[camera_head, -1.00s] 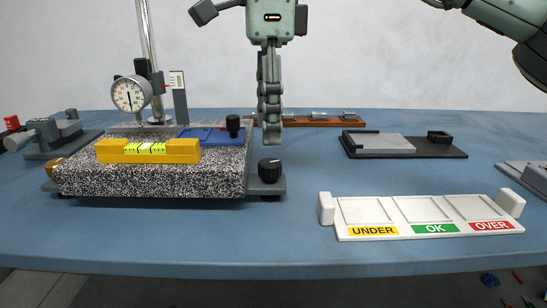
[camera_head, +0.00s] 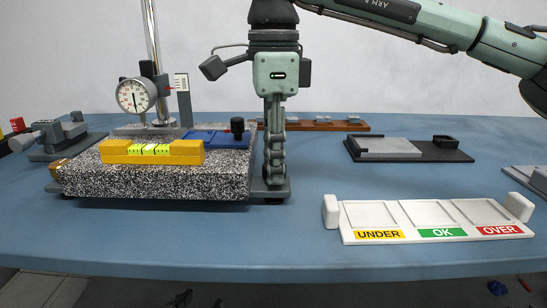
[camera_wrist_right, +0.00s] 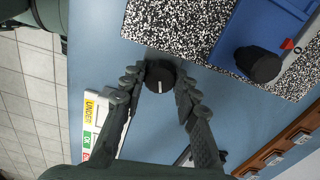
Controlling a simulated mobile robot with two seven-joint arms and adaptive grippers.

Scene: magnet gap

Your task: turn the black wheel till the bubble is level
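The black wheel (camera_wrist_right: 160,80) with a white mark sits beside the speckled plate (camera_wrist_right: 150,28) in the right wrist view. My right gripper (camera_wrist_right: 160,88) has its fingers apart, one on each side of the wheel; I cannot tell whether they touch it. In the head view my right gripper (camera_head: 274,178) points down at the plate's right front corner and hides the wheel. The yellow level (camera_head: 115,151) lies on the plate, with a green vial (camera_head: 150,149). The bubble is too small to place exactly. My left gripper is not in view.
A blue block (camera_head: 205,138) with a black knob (camera_head: 237,126) sits on the plate near my right gripper. A dial gauge (camera_head: 136,95) stands behind the level. A white UNDER/OK/OVER tray (camera_head: 345,222) lies to the right. Blue table is clear between.

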